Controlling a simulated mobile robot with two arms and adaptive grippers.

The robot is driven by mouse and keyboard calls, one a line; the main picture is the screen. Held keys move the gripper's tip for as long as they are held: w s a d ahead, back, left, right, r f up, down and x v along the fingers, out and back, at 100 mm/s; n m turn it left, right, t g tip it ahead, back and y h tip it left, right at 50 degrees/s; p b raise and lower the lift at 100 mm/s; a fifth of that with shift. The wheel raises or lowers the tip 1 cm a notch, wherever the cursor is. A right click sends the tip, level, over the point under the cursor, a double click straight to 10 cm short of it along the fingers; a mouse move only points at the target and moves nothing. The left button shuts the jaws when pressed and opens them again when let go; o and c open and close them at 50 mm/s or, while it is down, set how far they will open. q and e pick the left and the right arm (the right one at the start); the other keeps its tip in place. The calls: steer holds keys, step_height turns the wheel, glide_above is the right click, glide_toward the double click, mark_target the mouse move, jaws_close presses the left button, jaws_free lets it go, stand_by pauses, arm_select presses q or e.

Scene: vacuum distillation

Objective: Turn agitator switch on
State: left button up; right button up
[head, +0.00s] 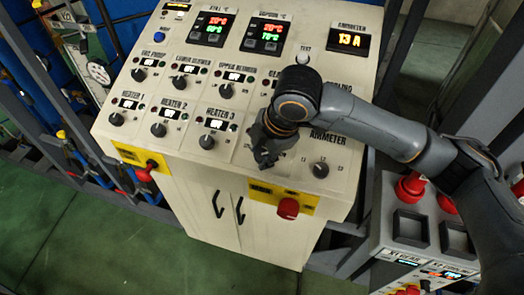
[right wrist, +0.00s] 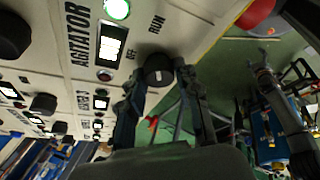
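The agitator switch (right wrist: 158,70) is a round black knob on the cream panel. It is near the AGITATOR label, with OFF and RUN printed beside it. In the right wrist view my right gripper (right wrist: 160,78) has its fingertips on either side of this knob, and they come close to its rim. I cannot tell whether they touch it. In the head view the right gripper (head: 264,160) points down at the panel and hides the knob. The knob's pointer direction does not show. The agitator display (right wrist: 112,45) is lit, with a bright green lamp (right wrist: 117,9) at one end. My left gripper is out of view.
Several other knobs sit close by, such as the HEATER 3 knob (head: 206,142) and a selector knob (head: 320,170) below AMMETER. A red emergency button (head: 288,208) is on the panel's lower front. A second console (head: 385,228) stands at the right.

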steer(key=o, duration=0.4)
steer(key=v, duration=1.2)
steer(key=shift+f, duration=0.1)
